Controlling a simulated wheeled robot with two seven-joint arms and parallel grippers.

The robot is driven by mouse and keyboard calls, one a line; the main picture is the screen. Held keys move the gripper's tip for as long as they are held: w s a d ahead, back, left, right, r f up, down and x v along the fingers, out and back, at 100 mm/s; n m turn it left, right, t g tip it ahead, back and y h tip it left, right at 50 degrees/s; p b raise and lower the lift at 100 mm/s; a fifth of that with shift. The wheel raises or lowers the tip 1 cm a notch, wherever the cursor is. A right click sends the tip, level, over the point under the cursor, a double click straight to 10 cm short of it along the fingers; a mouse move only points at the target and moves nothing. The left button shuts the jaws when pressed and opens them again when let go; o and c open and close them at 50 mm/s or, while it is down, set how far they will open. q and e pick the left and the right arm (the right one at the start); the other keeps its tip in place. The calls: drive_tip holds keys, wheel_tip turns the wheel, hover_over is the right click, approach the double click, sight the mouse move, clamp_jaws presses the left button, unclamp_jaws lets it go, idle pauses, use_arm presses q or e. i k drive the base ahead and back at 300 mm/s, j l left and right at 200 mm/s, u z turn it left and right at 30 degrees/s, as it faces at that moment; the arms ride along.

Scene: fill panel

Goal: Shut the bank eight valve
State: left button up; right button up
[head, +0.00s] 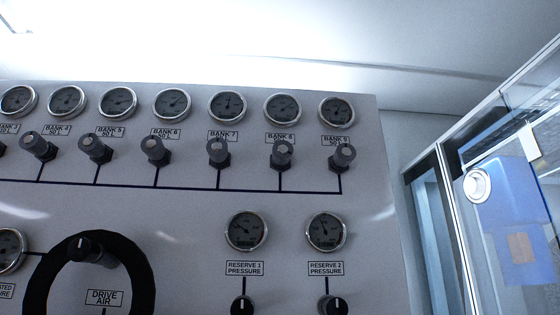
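The bank 8 valve (282,153) is a dark grey knob on the upper row of the light grey panel (180,225). It sits just under its label (280,137), with a round gauge (283,108) above and a black line running down from it. The bank 7 valve (217,152) is to its left and the bank 9 valve (342,156) to its right. I cannot tell from its look whether the bank 8 valve is open or shut. Neither of my grippers is in view.
Below are the reserve 1 gauge (246,231), the reserve 2 gauge (326,232) and their black knobs. A large black drive air ring (145,262) stands out at lower left. A glass door frame (455,225) is at right. The space before the upper valves looks clear.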

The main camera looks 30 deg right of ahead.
sight(282, 149)
drive_tip(key=z, duration=0.85)
drive_tip(key=k+l+u, duration=0.1)
drive_tip(key=k+l, duration=0.05)
drive_tip(key=k, duration=0.1)
